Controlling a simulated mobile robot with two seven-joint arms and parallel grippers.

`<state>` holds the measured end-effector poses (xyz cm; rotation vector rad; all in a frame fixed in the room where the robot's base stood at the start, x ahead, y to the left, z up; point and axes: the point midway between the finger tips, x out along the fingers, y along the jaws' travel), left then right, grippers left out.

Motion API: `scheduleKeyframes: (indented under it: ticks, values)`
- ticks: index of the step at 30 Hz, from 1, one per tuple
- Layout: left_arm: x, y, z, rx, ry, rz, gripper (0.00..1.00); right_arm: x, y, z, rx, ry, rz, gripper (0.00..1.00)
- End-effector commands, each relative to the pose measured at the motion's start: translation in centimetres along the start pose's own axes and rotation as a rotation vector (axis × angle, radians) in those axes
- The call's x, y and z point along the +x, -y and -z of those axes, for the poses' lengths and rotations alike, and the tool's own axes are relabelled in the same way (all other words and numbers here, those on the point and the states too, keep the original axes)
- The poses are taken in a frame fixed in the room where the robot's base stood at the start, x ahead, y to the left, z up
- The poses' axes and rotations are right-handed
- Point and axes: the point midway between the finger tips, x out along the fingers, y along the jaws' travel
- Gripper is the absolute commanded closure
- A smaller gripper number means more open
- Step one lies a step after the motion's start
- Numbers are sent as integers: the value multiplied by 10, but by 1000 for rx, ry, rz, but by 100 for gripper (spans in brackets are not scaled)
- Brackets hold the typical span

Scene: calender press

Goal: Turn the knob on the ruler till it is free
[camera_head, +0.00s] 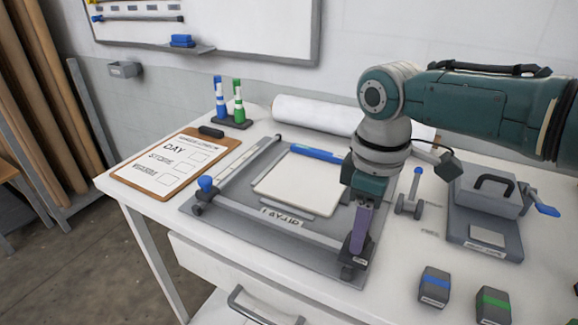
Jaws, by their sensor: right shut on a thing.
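A grey flat press board (238,170) lies on the white table. A grey ruler bar (310,237) runs across its front, with a blue knob (206,184) standing at its left end. My right gripper (357,243) points down at the bar's right end, its purple finger in front. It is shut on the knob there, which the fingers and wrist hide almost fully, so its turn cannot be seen. A cream sheet (296,183) lies on the board behind the bar. My left gripper is out of view.
A white roll (315,114) lies behind. A grey device with a handle (486,205), a small lever (411,200) and two blocks (433,287) (492,306) are at right.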

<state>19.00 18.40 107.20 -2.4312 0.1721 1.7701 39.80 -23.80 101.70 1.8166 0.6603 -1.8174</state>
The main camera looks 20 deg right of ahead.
Motion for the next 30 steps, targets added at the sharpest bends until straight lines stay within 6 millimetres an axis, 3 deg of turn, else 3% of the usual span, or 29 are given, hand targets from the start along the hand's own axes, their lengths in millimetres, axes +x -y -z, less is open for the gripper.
scheduleKeyframes:
  ticks: [16, 17, 24, 30]
  values:
    - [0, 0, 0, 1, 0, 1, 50, -1, 0, 1, -28, -2, 1, 100]
    - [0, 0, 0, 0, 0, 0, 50, -1, 0, 1, -27, -2, 1, 57]
    - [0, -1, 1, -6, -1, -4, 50, 0, 0, 1, -26, -1, 0, 30]
    - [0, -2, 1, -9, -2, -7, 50, 0, 0, 0, -25, -1, 0, 29]
